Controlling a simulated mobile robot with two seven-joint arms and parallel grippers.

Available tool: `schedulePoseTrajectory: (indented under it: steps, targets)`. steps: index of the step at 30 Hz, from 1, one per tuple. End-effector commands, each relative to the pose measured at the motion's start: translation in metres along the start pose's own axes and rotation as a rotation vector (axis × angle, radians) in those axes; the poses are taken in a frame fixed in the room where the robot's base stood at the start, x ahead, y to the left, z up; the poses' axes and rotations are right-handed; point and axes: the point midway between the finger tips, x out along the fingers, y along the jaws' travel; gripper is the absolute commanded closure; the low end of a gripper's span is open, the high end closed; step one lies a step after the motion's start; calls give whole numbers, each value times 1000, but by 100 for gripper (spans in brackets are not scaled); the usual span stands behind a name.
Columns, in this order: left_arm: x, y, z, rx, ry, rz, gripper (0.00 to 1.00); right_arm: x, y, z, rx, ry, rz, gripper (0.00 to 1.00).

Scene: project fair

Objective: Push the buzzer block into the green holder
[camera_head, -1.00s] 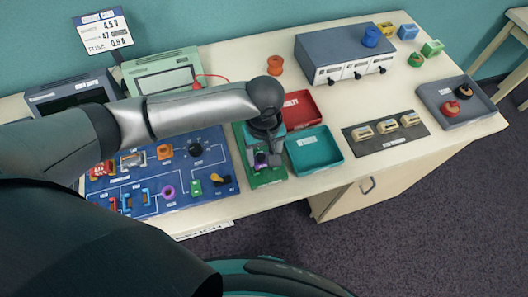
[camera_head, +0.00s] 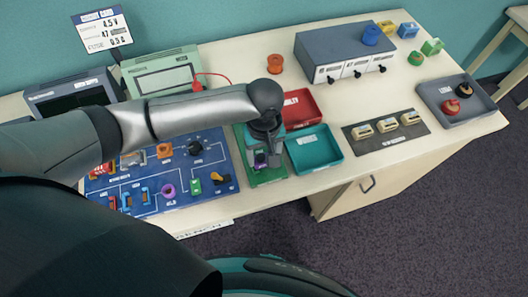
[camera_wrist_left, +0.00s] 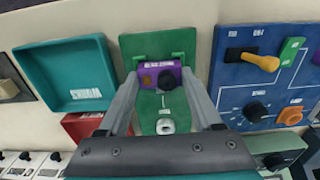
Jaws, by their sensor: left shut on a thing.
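The buzzer block is a small purple block (camera_wrist_left: 172,74) with a dark round top and an orange end. My left gripper (camera_wrist_left: 161,80) is shut on it from both sides. The green holder (camera_wrist_left: 181,113) is a flat green board around and beneath the block, with a pale fitting nearer the gripper base. In the head view the left gripper (camera_head: 261,159) points down over the green holder (camera_head: 268,178), and the purple block shows only as a small patch at the fingertips. I cannot tell whether the block is fully seated. My right gripper is not in view.
The blue circuit board (camera_head: 165,203) with several parts lies left of the holder. A teal tray (camera_head: 315,152) and a red tray (camera_head: 299,107) sit close on the right. A dark strip with pale blocks (camera_head: 385,140) and a grey tray (camera_head: 455,110) stand farther right.

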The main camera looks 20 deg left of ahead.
Motion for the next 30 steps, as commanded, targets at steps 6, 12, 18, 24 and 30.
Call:
schedulePoseTrajectory:
  steps: [6,12,18,24,30]
  targets:
    - [3,0,0,0,0,0,89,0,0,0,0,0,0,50]
    - [5,0,0,1,0,0,30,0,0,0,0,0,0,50]
    - [4,0,0,0,0,0,8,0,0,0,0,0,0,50]
    - [4,0,0,0,0,0,0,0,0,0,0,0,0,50]
    - [4,0,0,0,0,-1,0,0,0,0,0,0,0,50]
